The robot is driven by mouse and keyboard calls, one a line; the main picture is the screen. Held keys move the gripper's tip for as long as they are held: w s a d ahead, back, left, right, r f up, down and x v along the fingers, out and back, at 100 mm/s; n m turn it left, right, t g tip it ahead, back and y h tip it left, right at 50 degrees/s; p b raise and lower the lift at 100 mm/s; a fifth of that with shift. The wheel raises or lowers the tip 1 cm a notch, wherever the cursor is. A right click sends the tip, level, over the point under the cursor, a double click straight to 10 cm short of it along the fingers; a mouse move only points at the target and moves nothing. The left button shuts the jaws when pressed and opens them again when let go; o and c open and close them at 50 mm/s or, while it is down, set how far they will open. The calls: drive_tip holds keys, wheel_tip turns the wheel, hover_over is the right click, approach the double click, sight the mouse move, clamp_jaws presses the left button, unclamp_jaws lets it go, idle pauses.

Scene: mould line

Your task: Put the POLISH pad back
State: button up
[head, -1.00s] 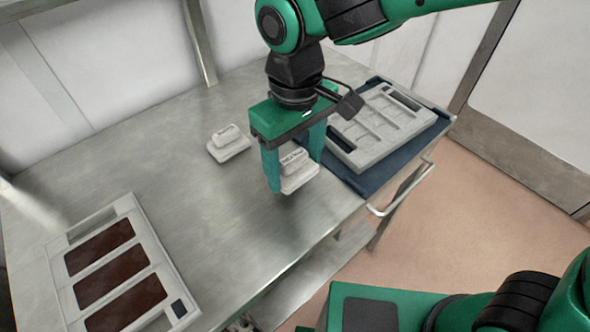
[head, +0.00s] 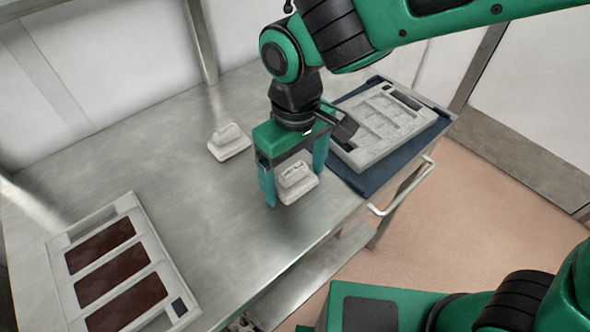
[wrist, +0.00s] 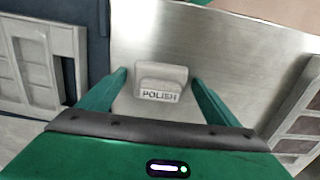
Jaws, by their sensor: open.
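The POLISH pad (head: 296,187) is a pale grey block with a raised grip, sitting on the metal table. Its label reads POLISH in the wrist view, where the pad (wrist: 160,78) lies between my fingers. My gripper (head: 295,190) is open and pointed down over the pad, one finger to each side. Gaps show between the pad and both fingers in the wrist view (wrist: 159,77). A second, similar pad (head: 229,144) sits on the table to the left; its label cannot be read.
A grey mould frame (head: 372,150) lies on a dark blue mat (head: 432,138) at the right. A pale tray (head: 158,247) with dark brown panels lies at the front left. The table (head: 190,195) between is clear; a rail handle (head: 402,190) runs along its right edge.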

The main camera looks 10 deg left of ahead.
sight(296, 170)
wheel_tip(296, 170, up, 12)
drive_tip(key=w+d+f+m, duration=0.1)
drive_tip(key=w+d+m, duration=0.3)
drive_tip(key=d, duration=0.9)
drive_tip(key=w+d+f+m, duration=0.1)
drive_tip(key=w+d+m, duration=0.25)
drive_tip(key=d, duration=0.95)
drive_tip(key=s+d+f+m, duration=0.3)
drive_tip(key=s+d, duration=0.4)
drive_tip(key=d, duration=0.3)
drive_tip(key=s+d+f+m, duration=0.3)
drive_tip(key=s+d+m, duration=0.3)
drive_tip(key=d, duration=0.4)
drive_tip(key=shift+s+d+f, duration=0.2)
drive_tip(key=shift+s+d, duration=0.05)
drive_tip(key=shift+s, duration=0.4)
